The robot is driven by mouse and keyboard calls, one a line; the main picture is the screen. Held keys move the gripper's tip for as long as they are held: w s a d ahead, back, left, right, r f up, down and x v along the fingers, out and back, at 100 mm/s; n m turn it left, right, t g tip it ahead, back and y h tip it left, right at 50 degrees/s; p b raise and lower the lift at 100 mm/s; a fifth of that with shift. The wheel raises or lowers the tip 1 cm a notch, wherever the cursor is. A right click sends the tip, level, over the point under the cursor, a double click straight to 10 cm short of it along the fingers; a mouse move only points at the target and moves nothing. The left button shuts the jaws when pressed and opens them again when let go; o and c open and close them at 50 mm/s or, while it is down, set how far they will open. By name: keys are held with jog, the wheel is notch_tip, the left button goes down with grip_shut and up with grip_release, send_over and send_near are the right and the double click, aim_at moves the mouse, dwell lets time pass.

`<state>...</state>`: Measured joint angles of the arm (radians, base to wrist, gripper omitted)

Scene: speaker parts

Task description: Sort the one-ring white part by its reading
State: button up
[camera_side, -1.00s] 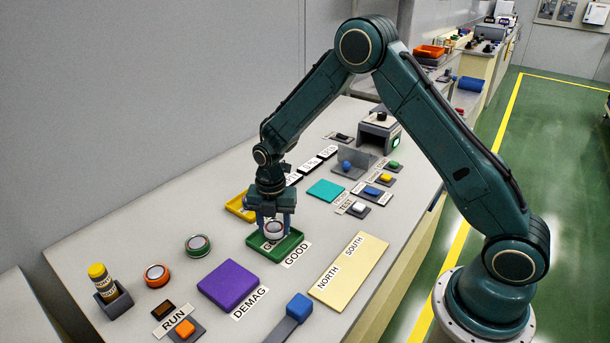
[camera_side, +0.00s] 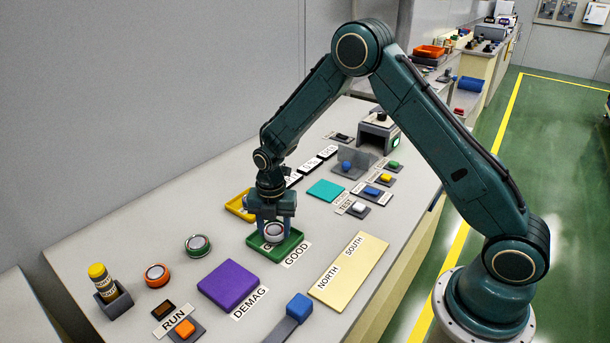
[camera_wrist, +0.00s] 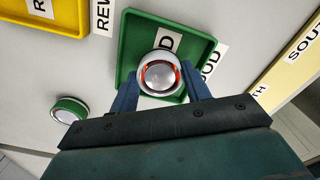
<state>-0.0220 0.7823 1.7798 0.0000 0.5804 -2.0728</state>
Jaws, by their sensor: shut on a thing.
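My gripper (camera_side: 274,226) is low over the green GOOD tray (camera_side: 262,254), with its fingers shut on the white part (camera_side: 273,231). In the wrist view the white part (camera_wrist: 160,75) sits between the two blue fingers, showing a silvery domed centre with a red-orange ring around it. It is over the green tray (camera_wrist: 126,50) and hides part of the tray's lettering. I cannot tell whether the part touches the tray floor.
A yellow tray (camera_side: 238,207) lies just behind the green one. A green-ringed part (camera_side: 198,245) and an orange-ringed part (camera_side: 157,275) stand to the left. The purple DEMAG pad (camera_side: 229,285) and the NORTH/SOUTH plate (camera_side: 350,268) lie in front.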

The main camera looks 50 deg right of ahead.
jog(key=shift+f, duration=0.5)
jog(key=o, duration=1.4)
notch_tip(320, 180, up, 14)
jog(key=shift+f, duration=0.1)
dwell(0.4)
